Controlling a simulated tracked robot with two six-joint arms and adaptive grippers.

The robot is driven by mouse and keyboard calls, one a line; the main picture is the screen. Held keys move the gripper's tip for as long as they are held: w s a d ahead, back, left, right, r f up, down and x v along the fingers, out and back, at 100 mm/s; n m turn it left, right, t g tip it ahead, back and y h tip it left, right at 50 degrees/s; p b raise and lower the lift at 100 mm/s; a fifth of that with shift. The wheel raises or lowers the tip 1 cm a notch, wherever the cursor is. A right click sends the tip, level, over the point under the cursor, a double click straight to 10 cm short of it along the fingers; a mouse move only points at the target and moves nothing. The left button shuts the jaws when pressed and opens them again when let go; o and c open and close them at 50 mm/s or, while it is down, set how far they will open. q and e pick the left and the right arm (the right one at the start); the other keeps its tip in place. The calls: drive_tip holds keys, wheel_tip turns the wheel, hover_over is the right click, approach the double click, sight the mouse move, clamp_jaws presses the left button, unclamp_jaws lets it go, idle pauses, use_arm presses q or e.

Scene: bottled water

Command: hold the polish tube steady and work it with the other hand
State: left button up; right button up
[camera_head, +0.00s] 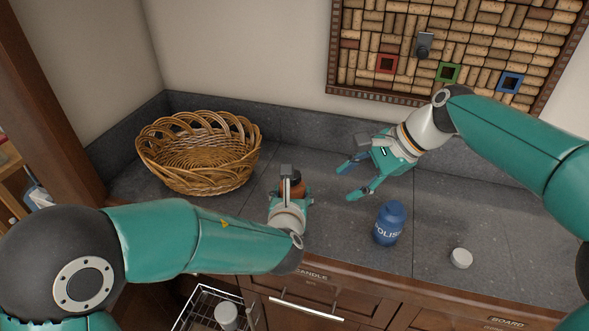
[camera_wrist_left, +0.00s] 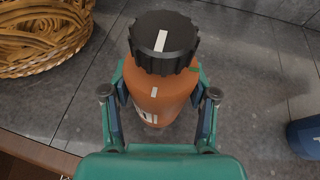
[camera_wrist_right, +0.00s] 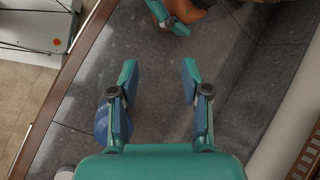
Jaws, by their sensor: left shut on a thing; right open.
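The blue bottle (camera_head: 389,225) lettered "POLIS…" stands upright on the grey counter, right of my left gripper; it also shows in the right wrist view (camera_wrist_right: 101,124), partly behind a finger. My left gripper (camera_head: 291,193) is shut on a different thing, an orange-brown bottle (camera_wrist_left: 160,95) with a ribbed black cap (camera_wrist_left: 163,42). The cap has a white stripe; the bottle has a white mark and a green mark. This bottle stands upright. My right gripper (camera_head: 359,180) is open and empty above the counter, behind and left of the blue bottle.
A wicker basket (camera_head: 199,165) stands at the back left. A small white round piece (camera_head: 461,258) lies right of the blue bottle. A cork board (camera_head: 450,45) with coloured square frames hangs behind. An open wire drawer (camera_head: 203,305) is below the counter's front edge. The right counter is mostly clear.

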sight(295, 174)
drive_tip(key=w+a+m+h, duration=0.1)
drive_tip(key=a+m, duration=0.2)
drive_tip(key=w+a+m+h, duration=0.1)
drive_tip(key=a+m, duration=0.2)
drive_tip(key=a, duration=0.1)
drive_tip(key=w+a+m+h, duration=0.1)
drive_tip(key=w+a+m, duration=0.1)
drive_tip(key=a+m, duration=0.2)
drive_tip(key=shift+w+a+f, duration=0.1)
drive_tip(key=shift+a+f, duration=0.1)
drive_tip(key=shift+f, duration=0.4)
drive_tip(key=shift+c, duration=0.3)
drive_tip(key=c, duration=0.8)
